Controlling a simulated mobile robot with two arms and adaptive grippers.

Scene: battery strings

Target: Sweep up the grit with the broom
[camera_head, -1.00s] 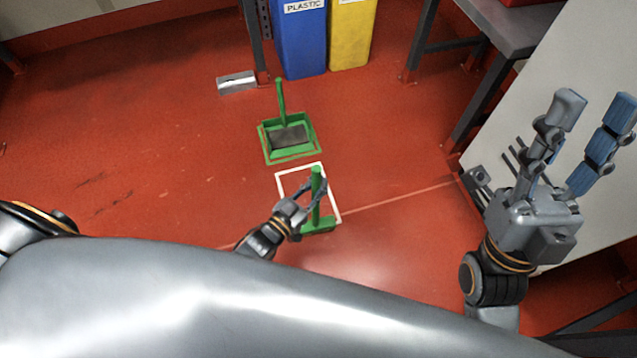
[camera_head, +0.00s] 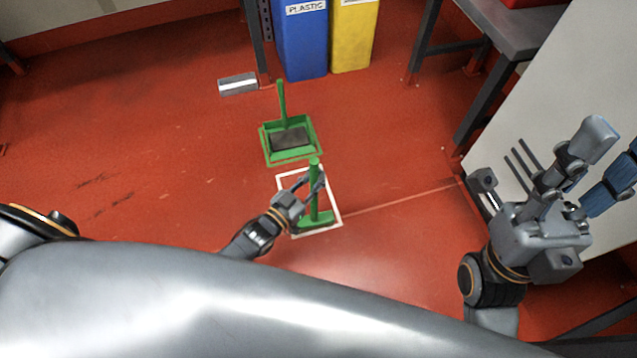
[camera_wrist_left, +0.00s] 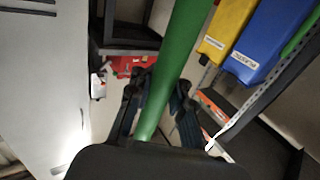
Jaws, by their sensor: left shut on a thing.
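The green broom stands nearly upright, its head (camera_head: 315,217) low over the floor inside a white square outline. My left gripper (camera_head: 312,181) is shut on the broom's handle. In the left wrist view the green handle (camera_wrist_left: 178,60) runs between the left gripper's fingers (camera_wrist_left: 158,112). A green dustpan (camera_head: 307,153) with a dark inside and an upright handle sits on the floor just beyond the broom. I cannot make out grit for sure. My right gripper (camera_head: 607,160) is open and empty at the right, its fingers apart.
A blue bin (camera_head: 303,45) marked PLASTIC and a yellow bin (camera_head: 352,38) stand at the back. A grey table (camera_head: 510,25) and a pale panel (camera_head: 545,95) bound the right. Dark streaks (camera_head: 105,203) mark the open red floor at the left.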

